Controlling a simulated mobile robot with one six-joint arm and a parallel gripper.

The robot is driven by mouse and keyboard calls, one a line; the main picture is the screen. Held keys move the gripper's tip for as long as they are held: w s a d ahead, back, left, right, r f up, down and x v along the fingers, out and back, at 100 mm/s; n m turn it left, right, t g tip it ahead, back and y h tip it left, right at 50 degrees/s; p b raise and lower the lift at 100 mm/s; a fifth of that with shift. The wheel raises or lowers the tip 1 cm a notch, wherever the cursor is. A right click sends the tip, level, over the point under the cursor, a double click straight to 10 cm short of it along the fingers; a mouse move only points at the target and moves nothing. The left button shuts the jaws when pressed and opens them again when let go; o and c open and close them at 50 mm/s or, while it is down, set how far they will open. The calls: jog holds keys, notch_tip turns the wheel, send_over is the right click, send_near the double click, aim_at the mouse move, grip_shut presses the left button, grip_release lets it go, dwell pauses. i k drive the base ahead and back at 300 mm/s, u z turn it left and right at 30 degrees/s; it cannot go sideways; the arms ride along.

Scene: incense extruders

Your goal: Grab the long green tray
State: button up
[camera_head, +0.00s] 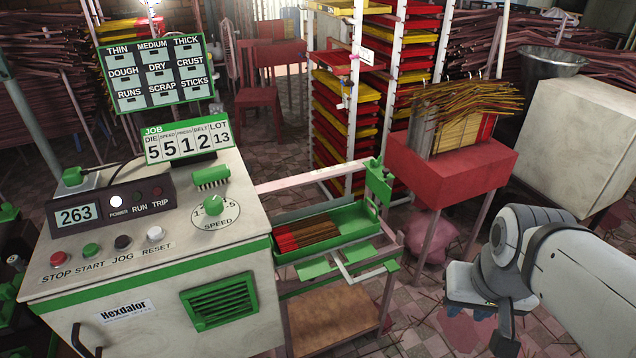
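The long green tray (335,246) sits on a metal stand just right of the machine, in the middle of the view. It holds a bundle of brown incense sticks with red ends (305,235), lying along it. My gripper (482,322) is at the lower right, clear of the tray and to its right, in front of the tiled floor. One dark finger points down; the other is partly hidden, so its opening is unclear. I see no tray in it.
The cream machine with green trim (150,265) fills the left. A green clamp-like part (378,180) rises at the stand's right end, with a rail behind the tray. A red table (450,165) with a stick holder stands behind right. Tiled floor lies between stand and gripper.

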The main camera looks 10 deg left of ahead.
aim_at(301, 237)
jog(key=u, duration=0.1)
jog(key=i, duration=1)
jog(key=u, duration=0.05)
